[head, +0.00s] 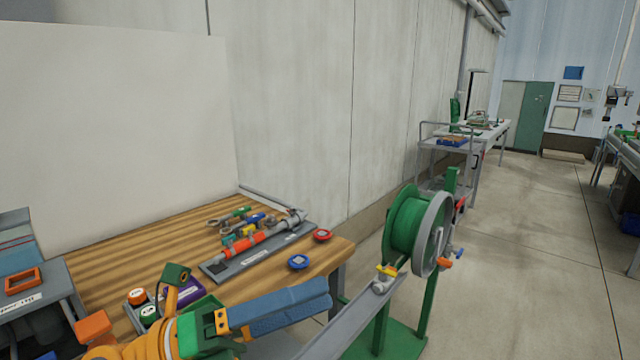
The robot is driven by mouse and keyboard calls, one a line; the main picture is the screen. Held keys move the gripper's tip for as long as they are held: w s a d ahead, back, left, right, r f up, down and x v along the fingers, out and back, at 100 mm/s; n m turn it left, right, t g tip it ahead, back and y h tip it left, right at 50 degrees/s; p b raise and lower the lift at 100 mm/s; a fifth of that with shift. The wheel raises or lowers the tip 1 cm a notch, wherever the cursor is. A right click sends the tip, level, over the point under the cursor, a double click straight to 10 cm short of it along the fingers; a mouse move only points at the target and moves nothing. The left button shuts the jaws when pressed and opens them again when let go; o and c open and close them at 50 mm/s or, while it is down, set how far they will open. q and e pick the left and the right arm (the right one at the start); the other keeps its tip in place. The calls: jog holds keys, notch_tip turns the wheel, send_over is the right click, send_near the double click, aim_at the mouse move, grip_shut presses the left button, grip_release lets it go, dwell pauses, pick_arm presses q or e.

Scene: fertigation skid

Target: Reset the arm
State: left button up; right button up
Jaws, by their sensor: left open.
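My left arm comes in at the bottom left, with an orange wrist and a green hand. My left gripper (327,294) has blue fingers pointing right, in front of the workbench's front right corner. I see the fingers nearly edge-on, and they are open with nothing visible between them. My right gripper is out of view.
The wooden workbench (150,246) holds a grey tray with an orange-and-grey pipe assembly (262,240), small blue (298,262) and red (322,235) round items, and several small jars. A green reel stand (404,225) with a grey rail stands just right of the gripper. The floor (530,260) further right is clear.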

pick_arm(q)
jog(key=w+a+f+n+t+y, duration=0.2)
jog(key=w+a+n+t+y, duration=0.3)
jog(key=n+t, duration=0.5)
jog(key=w+a+f+n+t+y, duration=0.1)
jog(key=w+a+n+t+y, duration=0.35)
jog(key=n, duration=0.85)
jog(key=s+a+f+n+g+y, duration=0.1)
jog(key=a+f+n+g+y, duration=0.15)
jog(key=f+n+y, duration=0.45)
jog(key=s+a+f+n+g+y, duration=0.15)
jog(key=a+f+n+y, duration=0.25)
jog(key=f, duration=0.5)
jog(key=s+d+f+n+g, duration=0.1)
jog(key=s+f+n+g, duration=0.2)
jog(key=s+f+g, duration=1.35)
jog(key=s+f+t+p, duration=0.15)
jog(key=s+f, duration=0.25)
jog(key=f, duration=0.6)
jog(key=s+f+t+p, duration=0.15)
jog(key=s+f, duration=0.25)
jog(key=f, duration=0.5)
jog(key=s+a+f+g, duration=0.1)
jog(key=s+a+f, duration=0.1)
jog(key=s+f, duration=0.5)
jog(key=s, duration=0.3)
jog(key=shift+s+p, duration=0.35)
jog(key=shift+p, duration=0.05)
